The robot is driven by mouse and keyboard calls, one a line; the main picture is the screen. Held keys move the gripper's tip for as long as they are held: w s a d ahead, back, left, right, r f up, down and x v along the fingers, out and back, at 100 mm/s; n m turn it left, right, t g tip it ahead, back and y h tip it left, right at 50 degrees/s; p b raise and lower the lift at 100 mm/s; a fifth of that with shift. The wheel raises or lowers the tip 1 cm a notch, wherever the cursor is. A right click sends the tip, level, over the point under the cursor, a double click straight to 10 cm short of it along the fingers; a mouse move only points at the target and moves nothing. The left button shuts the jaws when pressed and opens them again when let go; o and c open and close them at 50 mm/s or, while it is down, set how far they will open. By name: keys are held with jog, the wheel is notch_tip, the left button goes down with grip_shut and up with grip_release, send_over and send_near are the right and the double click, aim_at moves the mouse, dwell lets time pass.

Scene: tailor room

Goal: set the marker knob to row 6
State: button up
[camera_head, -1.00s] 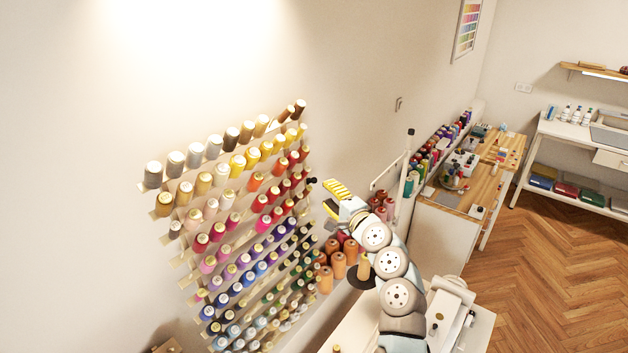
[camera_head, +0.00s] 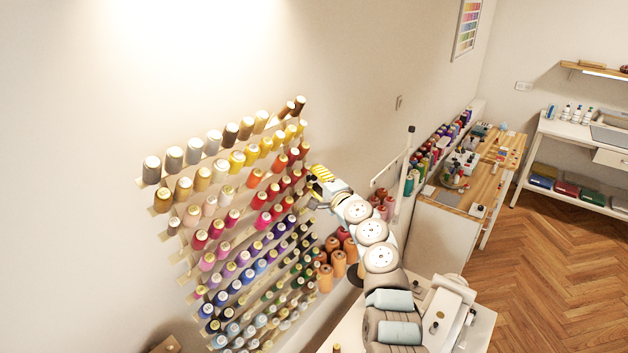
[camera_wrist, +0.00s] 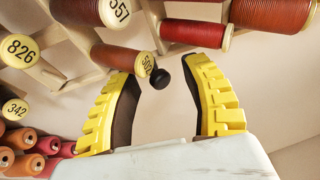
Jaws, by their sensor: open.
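The marker knob (camera_wrist: 160,78) is a small black ball in the wrist view, in front of the pale wall beside a spool with a numbered end. My gripper (camera_wrist: 161,72) is open, with its two yellow ribbed fingers on either side of the knob; I cannot tell whether either touches it. In the head view my gripper (camera_head: 313,182) is at the right edge of the thread rack (camera_head: 166,237), and the knob is hidden there. No row number can be read beside the knob.
Rows of coloured thread spools (camera_head: 237,160) fill the rack left of my gripper. In the wrist view, red-brown spools (camera_wrist: 192,32) stick out close to the fingers. Orange cones (camera_head: 325,278) stand below. The wall right of the knob is bare.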

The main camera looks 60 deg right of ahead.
jog(key=shift+w+d, duration=0.15)
jog(key=shift+w, duration=0.15)
grip_shut()
dwell(0.3)
